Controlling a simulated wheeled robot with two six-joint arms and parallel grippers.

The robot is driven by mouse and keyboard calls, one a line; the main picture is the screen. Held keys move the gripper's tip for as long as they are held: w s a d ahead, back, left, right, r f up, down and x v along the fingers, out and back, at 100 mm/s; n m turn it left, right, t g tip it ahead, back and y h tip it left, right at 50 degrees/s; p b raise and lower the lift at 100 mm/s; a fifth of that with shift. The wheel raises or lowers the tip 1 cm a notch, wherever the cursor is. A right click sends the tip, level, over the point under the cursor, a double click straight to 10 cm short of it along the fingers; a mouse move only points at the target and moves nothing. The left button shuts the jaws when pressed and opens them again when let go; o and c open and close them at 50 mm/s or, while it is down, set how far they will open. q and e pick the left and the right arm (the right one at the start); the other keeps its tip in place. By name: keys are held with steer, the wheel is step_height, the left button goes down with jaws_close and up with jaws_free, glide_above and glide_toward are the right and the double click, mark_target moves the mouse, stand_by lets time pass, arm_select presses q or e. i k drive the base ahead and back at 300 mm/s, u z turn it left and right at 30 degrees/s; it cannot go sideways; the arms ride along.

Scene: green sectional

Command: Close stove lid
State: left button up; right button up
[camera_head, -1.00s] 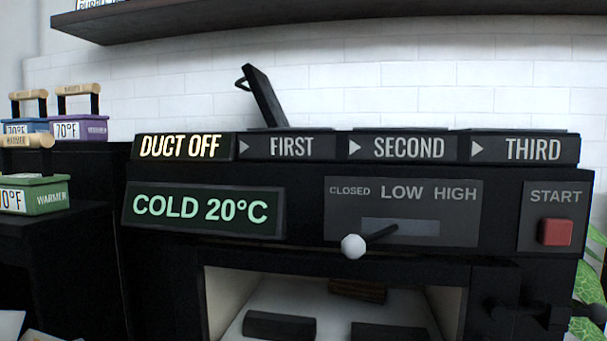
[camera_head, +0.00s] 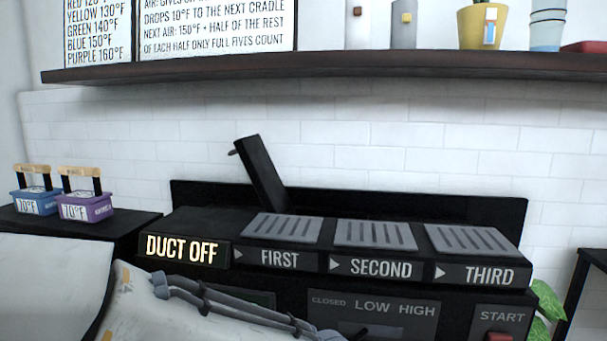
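The black stove lid (camera_head: 262,174) stands open at the back left of the stove top, raised and leaning back to the left, with a small handle on its left side. It is above the lit DUCT OFF panel (camera_head: 182,249). My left arm (camera_head: 215,312) crosses the lower left in front of the stove. It is well below the lid and does not appear to touch it. The lever knob and most of the stove front are hidden or below the picture.
Three grey slotted plates (camera_head: 375,234) lie right of the lid, above FIRST, SECOND and THIRD. A wooden shelf (camera_head: 330,76) with cups and pots runs overhead. Blue (camera_head: 36,199) and purple (camera_head: 86,205) warmers stand on the left counter. Space above the plates is clear.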

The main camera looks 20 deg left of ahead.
mark_target(259, 165)
steer(key=z, duration=2.75)
steer(key=k, duration=1.75)
steer(key=u, duration=2.55)
